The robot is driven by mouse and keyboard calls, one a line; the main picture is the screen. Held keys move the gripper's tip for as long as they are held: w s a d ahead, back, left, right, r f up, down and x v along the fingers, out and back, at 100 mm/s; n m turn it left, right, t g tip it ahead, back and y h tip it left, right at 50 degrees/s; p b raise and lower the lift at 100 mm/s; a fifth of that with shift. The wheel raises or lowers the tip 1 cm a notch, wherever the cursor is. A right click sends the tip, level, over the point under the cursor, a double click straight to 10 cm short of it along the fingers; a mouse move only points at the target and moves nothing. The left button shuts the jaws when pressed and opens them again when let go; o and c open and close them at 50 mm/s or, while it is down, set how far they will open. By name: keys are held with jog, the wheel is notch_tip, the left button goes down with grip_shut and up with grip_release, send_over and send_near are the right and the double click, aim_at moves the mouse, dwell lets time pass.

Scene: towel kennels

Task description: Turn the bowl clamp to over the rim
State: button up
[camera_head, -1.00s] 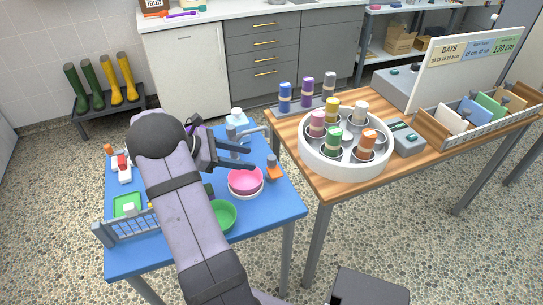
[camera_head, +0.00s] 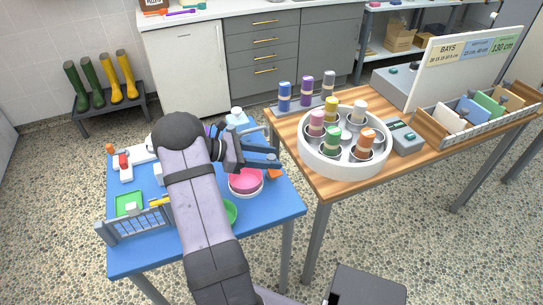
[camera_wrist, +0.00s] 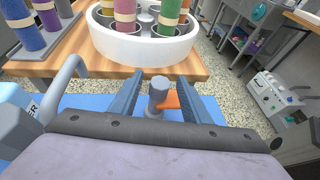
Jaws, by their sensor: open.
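The bowl clamp (camera_head: 275,172) is a grey post with an orange arm, at the right edge of the blue table, just right of the pink bowl (camera_head: 246,181). In the wrist view the clamp's grey post (camera_wrist: 158,88) stands between my fingers and its orange arm (camera_wrist: 172,99) points right. My gripper (camera_head: 278,158) is open, its fingers on either side of the clamp with visible gaps; it also shows in the wrist view (camera_wrist: 160,78). In the head view my fingers hide most of the clamp. The bowl does not show in the wrist view.
A wooden table (camera_head: 315,183) with a round white carousel (camera_head: 345,165) of coloured rolls stands close to the right. A green bowl (camera_head: 231,212) is partly behind my arm. A white bottle (camera_head: 238,117) stands at the back of the blue table.

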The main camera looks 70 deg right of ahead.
jog(key=shift+s+d+f, duration=0.25)
jog(key=shift+s, duration=0.1)
jog(key=c, duration=1)
jog(key=shift+c, duration=0.2)
jog(key=shift+m+y, duration=0.3)
jog(key=shift+m+g+y, duration=0.4)
jog(key=shift+g+y, duration=0.1)
jog(key=shift+r, duration=0.1)
